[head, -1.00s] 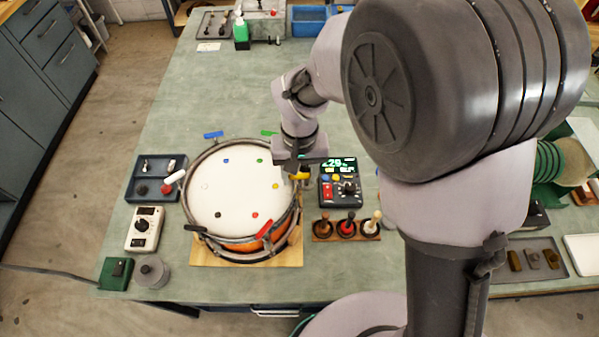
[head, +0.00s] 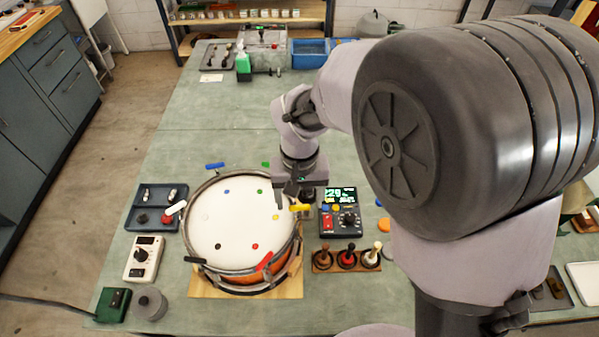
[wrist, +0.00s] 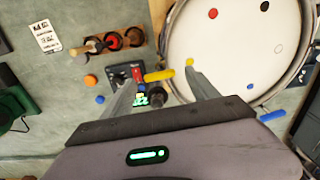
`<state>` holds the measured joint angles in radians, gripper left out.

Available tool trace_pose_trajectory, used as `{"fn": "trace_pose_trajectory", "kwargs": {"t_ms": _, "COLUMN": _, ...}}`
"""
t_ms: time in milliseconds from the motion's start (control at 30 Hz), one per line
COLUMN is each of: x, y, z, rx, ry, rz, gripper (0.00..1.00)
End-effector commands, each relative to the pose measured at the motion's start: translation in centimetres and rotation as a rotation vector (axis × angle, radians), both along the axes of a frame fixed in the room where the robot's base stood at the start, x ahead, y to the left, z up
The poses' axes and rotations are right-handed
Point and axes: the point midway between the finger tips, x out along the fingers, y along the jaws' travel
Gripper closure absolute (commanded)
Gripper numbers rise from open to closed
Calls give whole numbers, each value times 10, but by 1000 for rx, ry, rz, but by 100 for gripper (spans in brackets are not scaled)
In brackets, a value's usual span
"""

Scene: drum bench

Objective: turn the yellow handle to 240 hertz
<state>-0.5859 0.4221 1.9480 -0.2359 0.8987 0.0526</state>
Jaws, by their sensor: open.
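The drum (head: 238,213) lies on a wooden board with a white head and coloured handles around its rim. The yellow handle (head: 301,208) sticks out from the rim's right side, towards the tuner box. In the wrist view the yellow handle (wrist: 158,76) appears between my fingertips, with a finger on either side and no clear contact. My gripper (wrist: 161,78) is open and empty, pointing down; in the head view my gripper (head: 290,201) hangs at the drum's right edge, by the handle. The tuner box (head: 341,213) shows lit green digits, apparently in the 220s, too small to read surely.
A rack with several knobbed tools (head: 347,259) stands in front of the tuner box. The red handle (head: 264,261) and blue handle (head: 215,166) are also on the rim. A dark tray (head: 156,208) and a white meter (head: 144,258) lie left.

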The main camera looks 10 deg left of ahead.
Motion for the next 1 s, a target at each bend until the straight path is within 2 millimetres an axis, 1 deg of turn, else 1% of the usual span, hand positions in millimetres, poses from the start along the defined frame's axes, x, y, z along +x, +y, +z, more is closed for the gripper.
{"fn": "trace_pose_trajectory", "kwargs": {"t_ms": 33, "x": 1, "y": 0, "z": 17, "rx": 2, "ry": -4, "rz": 0, "gripper": 31}}
{"fn": "trace_pose_trajectory", "kwargs": {"t_ms": 300, "x": 1, "y": 0, "z": 88, "rx": 2, "ry": -4, "rz": 0, "gripper": 31}}
{"fn": "trace_pose_trajectory", "kwargs": {"t_ms": 400, "x": 1, "y": 0, "z": 111, "rx": 1, "ry": -4, "rz": 0, "gripper": 31}}
{"fn": "trace_pose_trajectory", "kwargs": {"t_ms": 500, "x": 0, "y": 0, "z": 127, "rx": 0, "ry": -1, "rz": 0, "gripper": 31}}
{"fn": "trace_pose_trajectory", "kwargs": {"t_ms": 600, "x": 0, "y": 0, "z": 138, "rx": -1, "ry": -1, "rz": 0, "gripper": 31}}
{"fn": "trace_pose_trajectory", "kwargs": {"t_ms": 667, "x": 0, "y": 0, "z": 141, "rx": -1, "ry": -1, "rz": 0, "gripper": 31}}
{"fn": "trace_pose_trajectory", "kwargs": {"t_ms": 1000, "x": 0, "y": 0, "z": 141, "rx": -1, "ry": 0, "rz": 0, "gripper": 31}}
